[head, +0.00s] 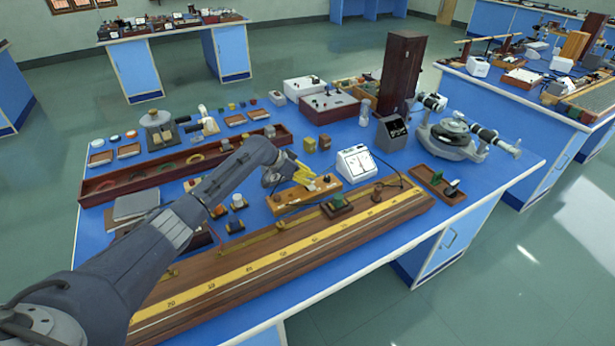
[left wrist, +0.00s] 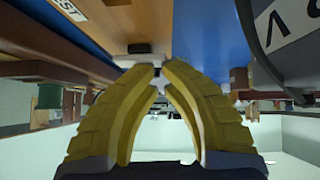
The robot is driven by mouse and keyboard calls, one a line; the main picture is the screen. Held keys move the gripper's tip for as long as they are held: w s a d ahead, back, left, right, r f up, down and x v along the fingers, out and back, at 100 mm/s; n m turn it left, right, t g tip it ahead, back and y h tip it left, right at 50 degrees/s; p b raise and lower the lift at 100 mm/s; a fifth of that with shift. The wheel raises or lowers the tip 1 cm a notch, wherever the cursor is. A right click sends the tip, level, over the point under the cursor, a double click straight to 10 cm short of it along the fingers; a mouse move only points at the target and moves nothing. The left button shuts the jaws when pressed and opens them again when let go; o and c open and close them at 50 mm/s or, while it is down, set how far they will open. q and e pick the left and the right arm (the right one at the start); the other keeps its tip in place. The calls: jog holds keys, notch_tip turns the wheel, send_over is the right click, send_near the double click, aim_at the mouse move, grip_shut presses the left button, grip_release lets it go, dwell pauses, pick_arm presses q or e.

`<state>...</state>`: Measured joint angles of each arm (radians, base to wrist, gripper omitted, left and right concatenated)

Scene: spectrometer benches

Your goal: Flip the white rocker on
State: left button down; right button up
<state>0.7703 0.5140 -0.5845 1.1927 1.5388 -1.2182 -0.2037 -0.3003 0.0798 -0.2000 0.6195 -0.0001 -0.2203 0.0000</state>
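My left gripper (head: 308,176), with yellow fingers, is low over an orange-brown wooden board (head: 285,206) in the middle of the bench. A small pale part (head: 323,183) shows on that board beside the fingertips; I cannot tell whether it is the white rocker. In the left wrist view my left gripper (left wrist: 159,69) has its fingertips drawn almost together, with no held object clear between them. A pale surface and a small black block (left wrist: 139,48) lie just beyond the tips. Whether the tips touch anything is unclear. My right gripper is not in view.
A white instrument box (head: 355,165) stands right of the gripper, with a black cable beside it. A long wooden rail with a yellow scale (head: 270,265) runs along the front. A tall dark wooden case (head: 403,70) and a spectrometer (head: 455,138) stand farther right.

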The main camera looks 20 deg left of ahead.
pick_arm(q)
jog(key=shift+s+f, duration=0.2)
jog(key=shift+f, duration=0.45)
jog(key=shift+s+d, duration=0.1)
jog(key=shift+s, duration=0.05)
jog(key=shift+s+d+r, duration=0.2)
jog(key=shift+s+d, duration=0.15)
jog(key=shift+d, duration=0.15)
jog(key=shift+d+r, duration=0.1)
dwell(0.4)
jog(key=shift+r, duration=0.55)
jog(key=r, duration=0.3)
jog(key=shift+w+a+r, duration=0.1)
jog(key=shift+w+a, duration=0.1)
jog(key=shift+w, duration=0.05)
jog(key=v, duration=1)
jog(key=shift+r, duration=0.3)
